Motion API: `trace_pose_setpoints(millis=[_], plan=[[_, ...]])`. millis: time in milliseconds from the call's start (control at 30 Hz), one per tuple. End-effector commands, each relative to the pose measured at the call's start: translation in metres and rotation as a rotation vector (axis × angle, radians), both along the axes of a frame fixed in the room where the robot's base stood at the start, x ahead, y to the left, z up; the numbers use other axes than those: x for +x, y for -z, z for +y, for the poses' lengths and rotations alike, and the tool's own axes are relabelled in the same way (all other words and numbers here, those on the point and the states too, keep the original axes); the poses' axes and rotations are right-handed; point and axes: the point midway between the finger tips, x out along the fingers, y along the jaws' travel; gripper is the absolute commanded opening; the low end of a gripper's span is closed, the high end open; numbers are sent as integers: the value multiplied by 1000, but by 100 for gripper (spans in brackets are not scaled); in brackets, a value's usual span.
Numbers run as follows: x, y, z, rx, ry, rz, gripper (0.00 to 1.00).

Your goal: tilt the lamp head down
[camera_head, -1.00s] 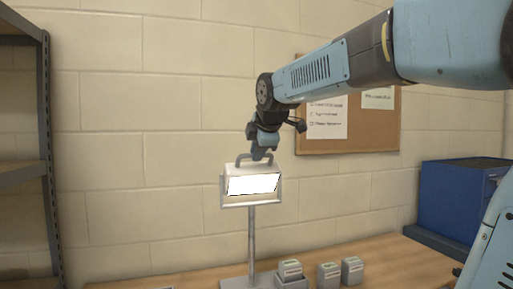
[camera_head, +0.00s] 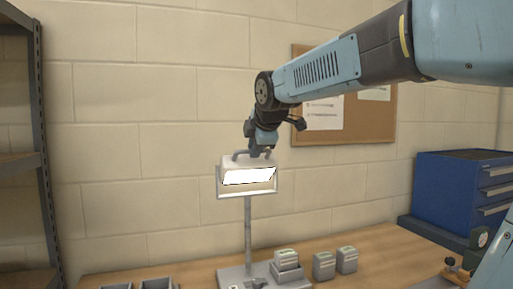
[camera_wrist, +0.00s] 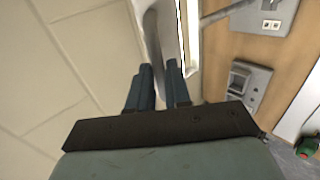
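The lamp stands on the bench on a thin grey post (camera_head: 248,232). Its white lamp head (camera_head: 236,162) sits in a U-shaped frame, and its bright panel (camera_head: 249,176) faces forward. A grey arched handle (camera_head: 237,155) rises from the top of the head. My gripper (camera_head: 262,153) reaches down to the right part of this handle. In the wrist view, the handle (camera_wrist: 152,35) runs between the two blue fingers of my gripper (camera_wrist: 159,68), which look closed about it. The exact contact is partly hidden by the fingers.
The lamp's base (camera_wrist: 246,88) carries switches. Small grey boxes (camera_head: 323,266) stand right of it, and open bins (camera_head: 157,284) stand left. A blue drawer cabinet (camera_head: 462,195) is at right, a shelf rack (camera_head: 45,150) at left. A block wall and corkboard (camera_head: 375,120) lie behind.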

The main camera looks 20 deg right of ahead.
Motion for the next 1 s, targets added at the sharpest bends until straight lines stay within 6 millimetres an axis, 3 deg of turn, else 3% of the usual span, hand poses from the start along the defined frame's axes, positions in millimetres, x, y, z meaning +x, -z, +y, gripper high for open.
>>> trace_pose_setpoints(millis=[200,567,1000], plan=[[0,0,0,0,0,-1,40],[-4,-5,0,0,-1,-4,40],[-64,-55,0,1,-1,-5,40]])
